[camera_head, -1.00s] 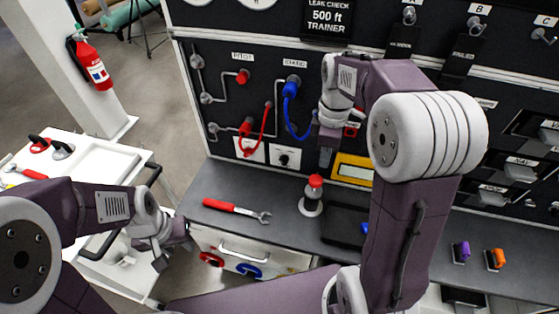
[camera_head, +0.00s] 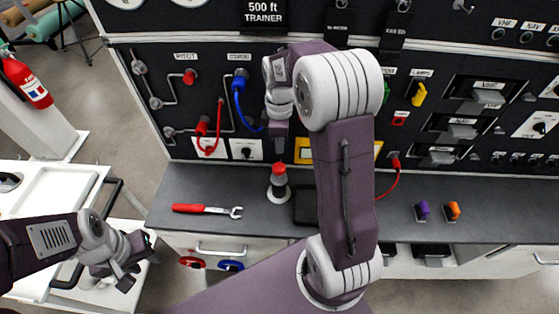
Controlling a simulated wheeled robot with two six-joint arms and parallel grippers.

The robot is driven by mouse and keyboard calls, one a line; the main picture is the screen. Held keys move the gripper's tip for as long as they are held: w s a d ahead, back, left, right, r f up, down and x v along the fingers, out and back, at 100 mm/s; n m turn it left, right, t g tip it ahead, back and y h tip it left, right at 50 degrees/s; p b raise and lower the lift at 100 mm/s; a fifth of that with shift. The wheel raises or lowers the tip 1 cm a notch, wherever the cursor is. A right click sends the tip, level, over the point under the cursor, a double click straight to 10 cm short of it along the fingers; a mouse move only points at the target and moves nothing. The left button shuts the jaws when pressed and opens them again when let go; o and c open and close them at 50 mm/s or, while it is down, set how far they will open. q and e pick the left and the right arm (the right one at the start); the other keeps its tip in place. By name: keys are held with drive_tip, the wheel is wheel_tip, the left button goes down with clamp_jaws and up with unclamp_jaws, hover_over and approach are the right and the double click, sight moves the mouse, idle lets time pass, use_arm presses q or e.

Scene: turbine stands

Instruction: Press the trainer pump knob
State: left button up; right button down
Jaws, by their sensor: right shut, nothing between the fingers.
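A small pump with a red knob (camera_head: 280,168) on top stands upright on the grey worktop, its round light base beneath it. My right gripper (camera_head: 279,146) points down just above the red knob in the head view, shut and empty. A small gap shows between its tips and the knob; the depth offset is hard to tell. My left gripper (camera_head: 139,264) is at the lower left, away from the pump, with its fingers apart and nothing between them.
A red-handled wrench (camera_head: 206,209) lies left of the pump, and a dark tablet-like pad (camera_head: 305,206) lies right of it. The black panel (camera_head: 200,60) with hoses and switches rises behind. A white cart (camera_head: 45,185) stands at the left.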

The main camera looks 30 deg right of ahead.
sight(280, 168)
wheel_tip(280, 168, down, 8)
drive_tip(key=shift+r, duration=0.25)
wheel_tip(280, 168, down, 4)
drive_tip(key=shift+s+r+b, duration=0.1)
drive_tip(key=shift+r+b, duration=0.05)
drive_tip(key=shift+b, duration=0.9)
drive_tip(key=shift+s+a, duration=0.1)
drive_tip(key=shift+s, duration=0.05)
